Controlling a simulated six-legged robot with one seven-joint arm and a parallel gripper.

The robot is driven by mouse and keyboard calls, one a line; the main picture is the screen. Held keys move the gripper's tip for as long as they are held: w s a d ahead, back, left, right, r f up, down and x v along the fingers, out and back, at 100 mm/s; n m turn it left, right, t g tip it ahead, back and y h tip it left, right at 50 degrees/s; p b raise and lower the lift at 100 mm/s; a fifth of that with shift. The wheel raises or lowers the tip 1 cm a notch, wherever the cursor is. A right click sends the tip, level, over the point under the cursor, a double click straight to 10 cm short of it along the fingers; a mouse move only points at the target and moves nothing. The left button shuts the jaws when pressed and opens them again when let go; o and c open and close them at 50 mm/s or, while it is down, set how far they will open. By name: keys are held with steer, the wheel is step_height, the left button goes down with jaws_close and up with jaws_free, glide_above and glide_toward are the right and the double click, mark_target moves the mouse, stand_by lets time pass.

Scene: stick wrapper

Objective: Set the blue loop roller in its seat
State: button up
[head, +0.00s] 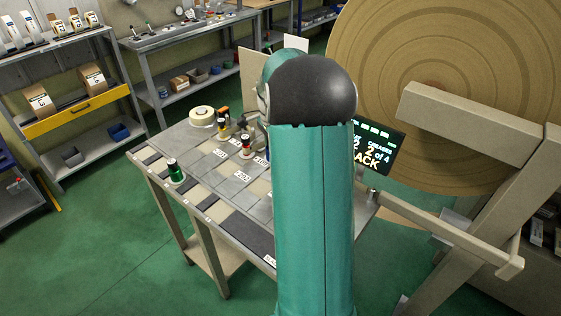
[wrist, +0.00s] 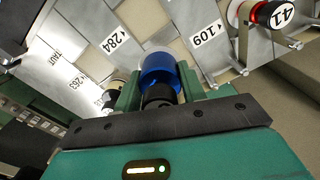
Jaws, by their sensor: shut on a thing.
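The blue loop roller (wrist: 160,68) is between the two green fingers of my gripper (wrist: 160,84) in the wrist view, with a black end toward the palm. My gripper is shut on it, above grey plates with number labels such as 284 and 109. Whether the roller touches the plate beneath cannot be told. Which place is its seat is not clear.
A roller (wrist: 262,14) labelled 41 with a red band sits in a bracket at the upper right. Another roller (wrist: 112,98) is close left of the fingers. The worktable (head: 207,206) carries a green roller (head: 175,171) and a tape roll (head: 202,116). A screen (head: 375,148) stands right of my arm.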

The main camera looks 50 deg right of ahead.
steer(key=d+f, duration=0.2)
steer(key=f, duration=0.1)
steer(key=w+d+f, duration=0.1)
steer(key=f, duration=0.1)
steer(key=shift+d, duration=0.4)
steer(key=shift+d+f, duration=0.1)
steer(key=shift+f, duration=1.5)
steer(key=shift+f, duration=0.15)
steer(key=o, duration=1)
step_height(320, 180, up, 12)
steer(key=shift+r, duration=0.25)
